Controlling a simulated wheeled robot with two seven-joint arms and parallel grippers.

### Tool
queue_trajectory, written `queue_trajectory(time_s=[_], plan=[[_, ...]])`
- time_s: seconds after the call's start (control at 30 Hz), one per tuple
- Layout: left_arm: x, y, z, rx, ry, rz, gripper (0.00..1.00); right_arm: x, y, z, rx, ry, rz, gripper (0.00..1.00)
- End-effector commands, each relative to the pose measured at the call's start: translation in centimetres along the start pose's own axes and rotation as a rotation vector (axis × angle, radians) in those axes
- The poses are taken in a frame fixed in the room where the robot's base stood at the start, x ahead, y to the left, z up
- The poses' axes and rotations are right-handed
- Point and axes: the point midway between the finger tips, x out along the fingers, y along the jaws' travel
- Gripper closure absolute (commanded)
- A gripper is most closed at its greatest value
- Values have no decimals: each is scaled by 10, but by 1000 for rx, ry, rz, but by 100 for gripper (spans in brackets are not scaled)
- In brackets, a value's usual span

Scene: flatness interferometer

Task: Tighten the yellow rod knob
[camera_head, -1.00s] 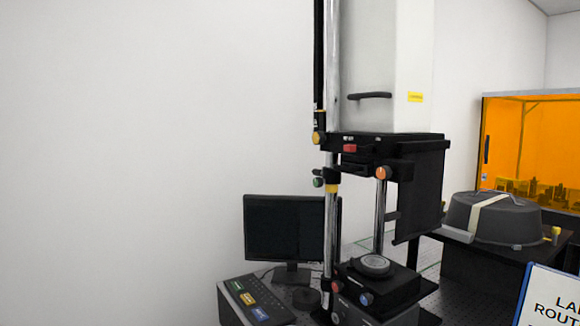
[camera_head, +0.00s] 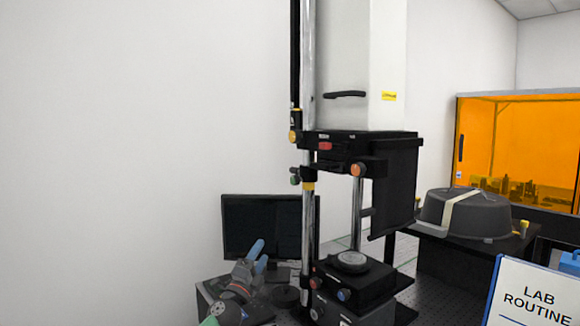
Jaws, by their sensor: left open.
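The yellow rod knob (camera_head: 295,137) sits at the left side of the black carriage (camera_head: 372,145), beside the upright metal rod (camera_head: 307,235). My left gripper (camera_head: 258,255) shows low in the picture, with light blue fingertips pointing up and to the right. It is open, in front of the monitor (camera_head: 243,218), and well below and left of the knob, not touching it. My right gripper is not in view.
An orange knob (camera_head: 357,170), a green knob (camera_head: 295,180) and a yellow collar (camera_head: 308,186) are near the rod. A black stage (camera_head: 352,280) stands below. A lab sign (camera_head: 535,295) is at lower right. The left wall side is clear.

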Motion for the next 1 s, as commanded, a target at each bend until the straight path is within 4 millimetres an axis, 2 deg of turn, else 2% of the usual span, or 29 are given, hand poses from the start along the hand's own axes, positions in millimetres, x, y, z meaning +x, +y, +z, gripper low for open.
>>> queue_trajectory(time_s=[0.03,0.1,0.4,0.73,1.0], plan=[[17,-17,-1,56,41,-28,41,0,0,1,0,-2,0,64],[36,-36,-5,137,101,-59,41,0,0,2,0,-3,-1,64],[104,-112,-17,499,338,-161,41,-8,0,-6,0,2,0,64],[162,-183,-14,919,558,-194,41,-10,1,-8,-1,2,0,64],[198,-236,10,1246,692,-150,41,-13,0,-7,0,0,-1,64]])
